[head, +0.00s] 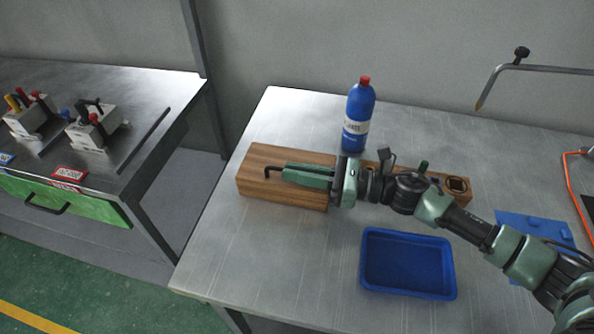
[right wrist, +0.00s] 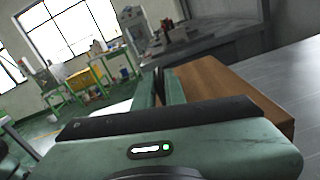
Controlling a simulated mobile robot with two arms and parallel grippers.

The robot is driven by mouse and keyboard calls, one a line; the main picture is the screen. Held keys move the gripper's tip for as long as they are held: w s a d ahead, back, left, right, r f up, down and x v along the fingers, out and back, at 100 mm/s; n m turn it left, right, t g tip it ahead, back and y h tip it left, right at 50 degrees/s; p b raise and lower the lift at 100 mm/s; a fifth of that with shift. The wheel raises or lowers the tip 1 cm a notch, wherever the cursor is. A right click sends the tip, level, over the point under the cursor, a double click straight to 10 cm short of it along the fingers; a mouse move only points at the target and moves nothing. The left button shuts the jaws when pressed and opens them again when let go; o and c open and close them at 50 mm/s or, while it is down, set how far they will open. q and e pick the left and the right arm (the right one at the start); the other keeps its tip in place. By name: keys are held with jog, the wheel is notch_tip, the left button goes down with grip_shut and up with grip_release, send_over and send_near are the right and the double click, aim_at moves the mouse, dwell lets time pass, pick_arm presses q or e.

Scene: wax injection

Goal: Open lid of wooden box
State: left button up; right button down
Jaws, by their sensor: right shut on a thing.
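The wooden box (head: 252,187) lies on the metal table, a long brown block. Its left part looks plain and solid on top. Its right end (head: 445,177) shows behind my arm with a dark square recess. A small black bent handle (head: 271,169) stands out at the top of the left part. My right gripper (head: 286,173) reaches over the box from the right, its green fingers shut on the handle. In the right wrist view the wooden top (right wrist: 215,88) lies beside the fingers (right wrist: 160,88). The middle of the box is hidden by my arm. My left gripper does not show.
A blue bottle (head: 358,118) with a red cap stands just behind the box. A blue tray (head: 407,287) lies in front, below my right arm. A blue flat piece (head: 535,228) lies at the right. The table's front left is clear.

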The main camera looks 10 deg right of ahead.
jog(key=shift+w+d+r+m+p, duration=0.15)
jog(key=shift+w+r+m+p, duration=0.25)
jog(key=shift+r+m, duration=0.25)
jog(key=shift+w+d+r+m+p, duration=0.1)
jog(key=shift+w+r+m+p, duration=0.2)
jog(key=shift+r+m, duration=0.3)
jog(key=shift+w+d+r+m, duration=0.3)
jog(key=shift+w+r+m, duration=0.45)
jog(key=shift+m, duration=0.4)
jog(key=shift+w+d+r+m, duration=0.1)
jog(key=shift+w+d+m, duration=0.1)
jog(key=shift+w+m, duration=0.3)
jog(key=shift+w+d+r, duration=0.25)
jog(key=shift+w+r, duration=0.1)
jog(key=shift+w, duration=0.15)
